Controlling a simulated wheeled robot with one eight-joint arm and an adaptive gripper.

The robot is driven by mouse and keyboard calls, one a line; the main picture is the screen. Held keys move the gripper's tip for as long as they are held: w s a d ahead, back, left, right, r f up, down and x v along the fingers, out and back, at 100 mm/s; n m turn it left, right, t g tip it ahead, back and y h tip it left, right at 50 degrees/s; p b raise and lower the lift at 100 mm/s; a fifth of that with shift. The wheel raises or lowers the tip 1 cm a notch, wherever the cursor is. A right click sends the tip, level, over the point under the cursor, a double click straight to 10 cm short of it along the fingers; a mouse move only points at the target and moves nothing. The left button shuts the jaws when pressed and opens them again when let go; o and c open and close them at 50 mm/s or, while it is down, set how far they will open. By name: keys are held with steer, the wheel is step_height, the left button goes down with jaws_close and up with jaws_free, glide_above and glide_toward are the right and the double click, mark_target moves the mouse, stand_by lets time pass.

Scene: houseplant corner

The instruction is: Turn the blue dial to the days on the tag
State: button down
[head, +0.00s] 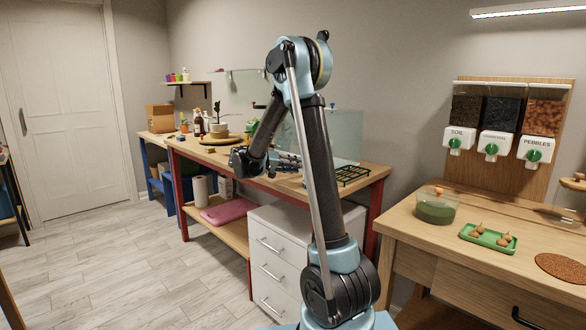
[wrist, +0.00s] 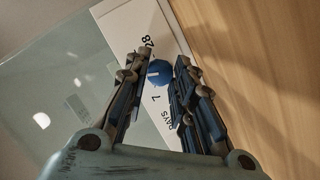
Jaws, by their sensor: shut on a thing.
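The blue dial (wrist: 159,73) sits on a white panel (wrist: 135,28) in the wrist view, with a light mark on its face. Printing beside it reads 28, 7 and DAYS; any other numbers are hidden by the fingers. My gripper (wrist: 156,66) has one finger on each side of the dial and is shut on it. In the head view my gripper (head: 287,162) is over the red-legged workbench (head: 375,178), near the glass; the dial cannot be made out there. I cannot make out a tag with days.
A glass pane (wrist: 50,95) lies left of the panel and a wood surface (wrist: 250,60) right of it. A green wire rack (head: 353,174) stands on the bench. A plant pot (head: 218,130) stands farther along. White drawers (head: 272,270) are below.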

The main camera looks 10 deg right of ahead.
steer(key=m+y, duration=0.1)
steer(key=m, duration=0.1)
steer(key=shift+s+m+t, duration=0.1)
steer(key=shift+m+t, duration=0.2)
steer(key=shift+t, duration=0.1)
steer(key=m+y, duration=0.1)
steer(key=m+t, duration=0.1)
steer(key=m, duration=0.1)
steer(key=shift+s+d+t+y, duration=0.2)
steer(key=shift+t+y, duration=0.1)
steer(key=shift+y, duration=0.1)
steer(key=m+t+y, duration=0.1)
steer(key=m, duration=0.1)
steer(key=shift+s+m, duration=0.1)
steer(key=shift+m, duration=0.3)
steer(key=shift+s+d+m+t+y, duration=0.1)
steer(key=shift+m+t+y, duration=0.2)
steer(key=shift+m+t, duration=0.8)
steer(key=shift+f+m, duration=0.1)
steer(key=shift+m, duration=0.3)
steer(key=c, duration=1.3)
jaws_free()
steer(key=shift+c, duration=0.2)
